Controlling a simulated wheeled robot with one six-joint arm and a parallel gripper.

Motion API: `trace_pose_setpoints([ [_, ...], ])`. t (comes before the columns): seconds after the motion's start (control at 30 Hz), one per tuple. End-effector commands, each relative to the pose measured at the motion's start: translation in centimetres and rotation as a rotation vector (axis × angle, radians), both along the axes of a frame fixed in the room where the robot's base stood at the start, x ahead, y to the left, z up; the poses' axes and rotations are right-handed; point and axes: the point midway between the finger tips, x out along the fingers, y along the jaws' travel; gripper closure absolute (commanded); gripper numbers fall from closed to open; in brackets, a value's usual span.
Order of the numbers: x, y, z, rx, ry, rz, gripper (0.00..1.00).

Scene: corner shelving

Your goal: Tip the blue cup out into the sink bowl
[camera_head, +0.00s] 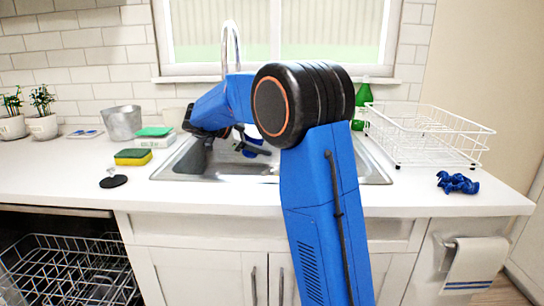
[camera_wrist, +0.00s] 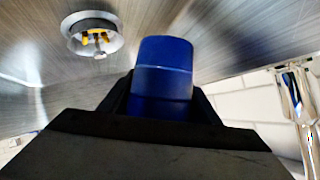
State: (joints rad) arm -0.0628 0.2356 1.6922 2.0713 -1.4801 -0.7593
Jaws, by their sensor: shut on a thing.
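The blue cup (camera_wrist: 163,68) is between the fingers of my gripper (camera_wrist: 160,105) in the wrist view. My gripper is shut on it. In the head view, a small blue part of the cup (camera_head: 249,153) shows beside the dark gripper (camera_head: 250,143), over the sink bowl (camera_head: 222,168). My arm hides much of the bowl and the cup. The wrist view looks into the steel bowl (camera_wrist: 235,35), with its drain (camera_wrist: 92,35) at upper left. The wrist picture is turned over, with wall tiles low. I cannot see the cup's mouth or contents.
The faucet (camera_head: 231,45) rises behind the sink. A white dish rack (camera_head: 425,135) and a green bottle (camera_head: 363,95) stand to the right. A sponge (camera_head: 133,157), a metal pot (camera_head: 122,122) and a dark stopper (camera_head: 113,181) are on the left counter.

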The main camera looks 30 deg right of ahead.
Motion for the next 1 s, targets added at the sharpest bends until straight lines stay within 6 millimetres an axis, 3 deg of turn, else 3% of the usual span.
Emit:
trace_pose_setpoints([
  [0.5, 1.8, 0.3, -1.6, -0.044, 0.352, 0.0, 0.68],
  [1.0, 2.0, 0.3, -1.7, -0.053, 0.418, 0.001, 0.68],
])
